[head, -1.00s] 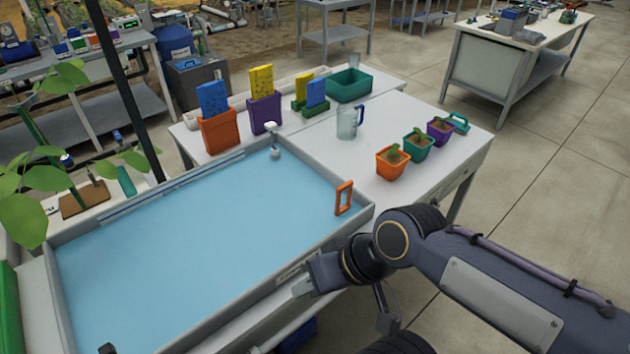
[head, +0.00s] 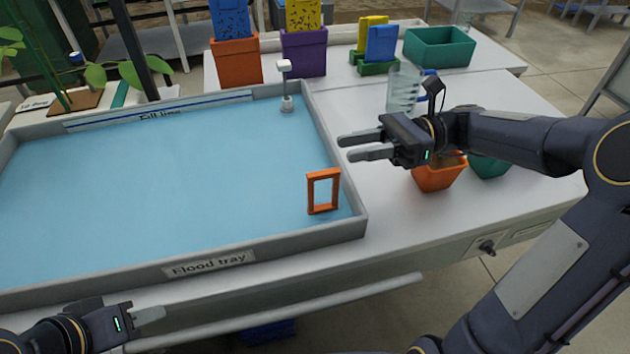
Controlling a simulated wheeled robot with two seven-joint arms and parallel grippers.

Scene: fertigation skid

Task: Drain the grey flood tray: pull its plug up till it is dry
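The grey flood tray (head: 345,226) holds light blue water across its whole floor. An orange frame-shaped handle (head: 323,191) stands upright in the water near the tray's front right corner; the plug under it is not visible. My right gripper (head: 344,148) is open and empty, above and to the right of the handle, over the tray's right rim. It points left and touches nothing that I can see. My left gripper (head: 155,314) is low at the front left, in front of the tray.
A small white-topped grey fitting (head: 286,88) stands in the tray's back right corner. A clear jug (head: 403,88) and an orange pot (head: 438,177) are close by my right arm. Orange (head: 236,62) and purple (head: 303,52) bins stand behind the tray.

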